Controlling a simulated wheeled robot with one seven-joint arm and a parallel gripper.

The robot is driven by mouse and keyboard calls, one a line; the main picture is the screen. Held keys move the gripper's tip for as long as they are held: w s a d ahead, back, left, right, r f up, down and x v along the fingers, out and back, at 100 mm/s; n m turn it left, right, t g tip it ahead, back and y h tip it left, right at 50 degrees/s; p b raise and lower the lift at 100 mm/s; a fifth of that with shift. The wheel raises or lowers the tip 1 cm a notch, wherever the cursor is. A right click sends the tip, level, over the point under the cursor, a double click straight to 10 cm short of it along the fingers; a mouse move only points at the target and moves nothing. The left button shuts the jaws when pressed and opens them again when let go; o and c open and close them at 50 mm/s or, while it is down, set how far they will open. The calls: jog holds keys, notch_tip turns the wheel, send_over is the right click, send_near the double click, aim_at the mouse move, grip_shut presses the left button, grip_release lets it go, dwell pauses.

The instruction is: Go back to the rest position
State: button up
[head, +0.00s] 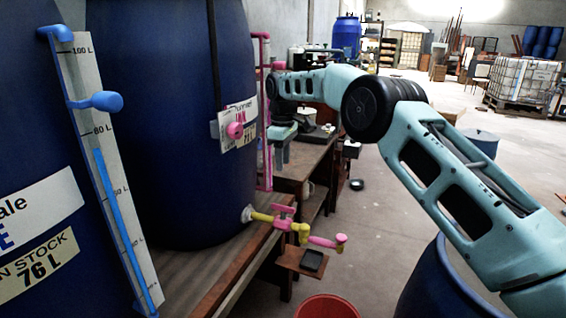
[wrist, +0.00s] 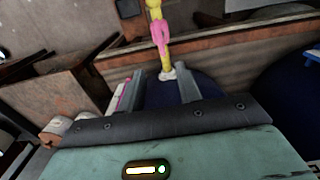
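My gripper (head: 281,158) hangs fingers down beyond the second blue vat (head: 165,120), past a pink upright pipe (head: 266,110) in the head view. In the wrist view, the two fingers of my gripper (wrist: 158,90) stand apart with nothing held between them. The dark blue vat (wrist: 180,92) shows between and beyond the fingers. My arm reaches in from the right, bent at a dark joint. The exact gap between gripper and bench is hard to tell.
A yellow and pink valve (head: 290,228) juts from the vat over the bench edge (head: 215,290); it also shows in the wrist view (wrist: 158,30). A gauge board (head: 108,150) stands left. A red bucket (head: 326,307) and blue barrel (head: 440,285) stand below.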

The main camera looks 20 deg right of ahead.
jog(key=s+d+f+m+t, duration=0.1)
jog(key=s+d+m, duration=0.25)
jog(key=s, duration=0.95)
jog(key=s+d+f+m+t, duration=0.1)
jog(key=s+d+m, duration=0.3)
jog(key=s, duration=0.8)
jog(key=s+d+m+t, duration=0.1)
jog(key=s+d+m, duration=0.3)
jog(key=s, duration=0.9)
jog(key=s+a+r+n+g+p, duration=0.1)
jog(key=s+a+n, duration=0.3)
jog(key=a, duration=0.5)
jog(key=s+a+r+n+g+p, duration=0.2)
jog(key=s+a+r+n+p, duration=0.1)
jog(key=s+a, duration=0.5)
jog(key=shift+s+a+r+n+y, duration=0.3)
jog(key=shift+s+a+r+n, duration=0.1)
jog(key=shift+r+n, duration=0.45)
